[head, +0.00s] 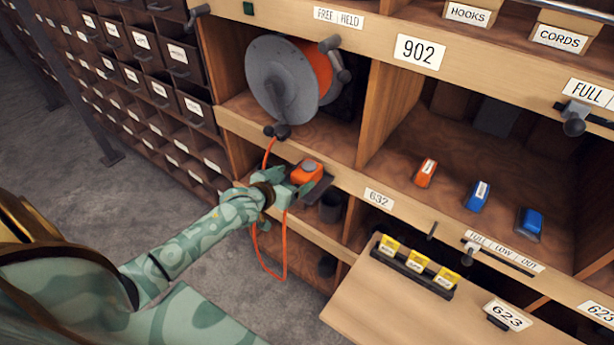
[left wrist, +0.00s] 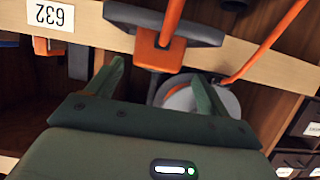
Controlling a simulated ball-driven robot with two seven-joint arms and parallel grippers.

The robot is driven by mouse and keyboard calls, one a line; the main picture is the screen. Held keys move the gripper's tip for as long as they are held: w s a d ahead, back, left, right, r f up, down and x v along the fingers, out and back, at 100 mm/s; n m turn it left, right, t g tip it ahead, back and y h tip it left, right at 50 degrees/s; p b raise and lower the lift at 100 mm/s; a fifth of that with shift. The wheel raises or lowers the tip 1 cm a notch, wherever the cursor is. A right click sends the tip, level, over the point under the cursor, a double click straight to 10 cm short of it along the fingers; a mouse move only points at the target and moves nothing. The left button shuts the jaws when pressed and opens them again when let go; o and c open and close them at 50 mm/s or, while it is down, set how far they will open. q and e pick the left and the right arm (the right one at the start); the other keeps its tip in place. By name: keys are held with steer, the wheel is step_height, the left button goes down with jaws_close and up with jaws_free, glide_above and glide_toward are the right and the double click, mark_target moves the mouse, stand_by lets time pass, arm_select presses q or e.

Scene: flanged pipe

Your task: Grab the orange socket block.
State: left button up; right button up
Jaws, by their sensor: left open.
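The orange socket block (head: 307,171) has a grey round top in the head view. It sits at a dark grey holder (head: 318,187) on the shelf edge, below the cable reel. In the left wrist view the orange block (left wrist: 160,50) shows ahead of the fingertips, against the dark holder bar (left wrist: 190,32). My left gripper (head: 289,182) is open, right at the block, with a finger to either side of its line. In the left wrist view, the open left gripper (left wrist: 158,75) has nothing between its fingers that I can see gripped. My right gripper is not in view.
A grey and orange cable reel (head: 284,80) hangs above, and its orange cable (head: 284,245) loops down past my gripper. A dark cup (head: 332,206) stands close by. Orange and blue blocks (head: 477,196) lie in the right bay. A pulled-out board (head: 400,310) juts forward.

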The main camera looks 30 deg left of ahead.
mark_target(304, 172)
arm_select(q)
steer(key=x, duration=0.4)
steer(key=shift+w+d+b, duration=0.3)
steer(key=shift+w+b, duration=0.05)
steer(key=shift+w, duration=0.05)
steer(key=shift+s+r, duration=0.1)
steer(key=shift+r, duration=0.05)
steer(key=c, duration=1.3)
steer(key=shift+o, duration=0.2)
